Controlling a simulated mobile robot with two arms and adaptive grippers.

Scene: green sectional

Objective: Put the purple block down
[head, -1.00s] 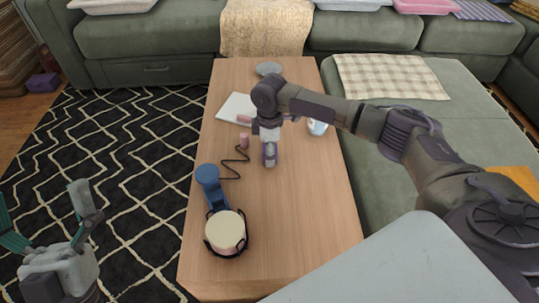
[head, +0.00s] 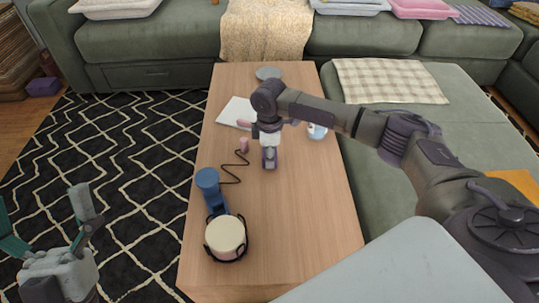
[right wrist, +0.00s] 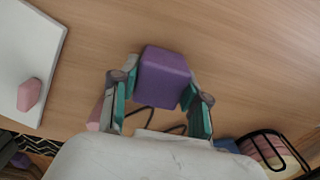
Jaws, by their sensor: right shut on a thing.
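My right gripper (right wrist: 160,95) is shut on the purple block (right wrist: 163,76), with a teal-lined finger on each side of it. In the head view my right gripper (head: 269,160) is low over the middle of the wooden coffee table (head: 310,215). I cannot tell whether the block touches the tabletop. My left gripper (head: 45,230) is open and empty at the lower left, over the patterned rug.
A white slab (head: 235,111) with a pink piece lies behind, left of my right gripper. A grey plate (head: 268,73) is at the far end, a white-blue item (head: 317,131) near the right edge. A blue lamp-like object (head: 208,182) and cord lie left; the front right is clear.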

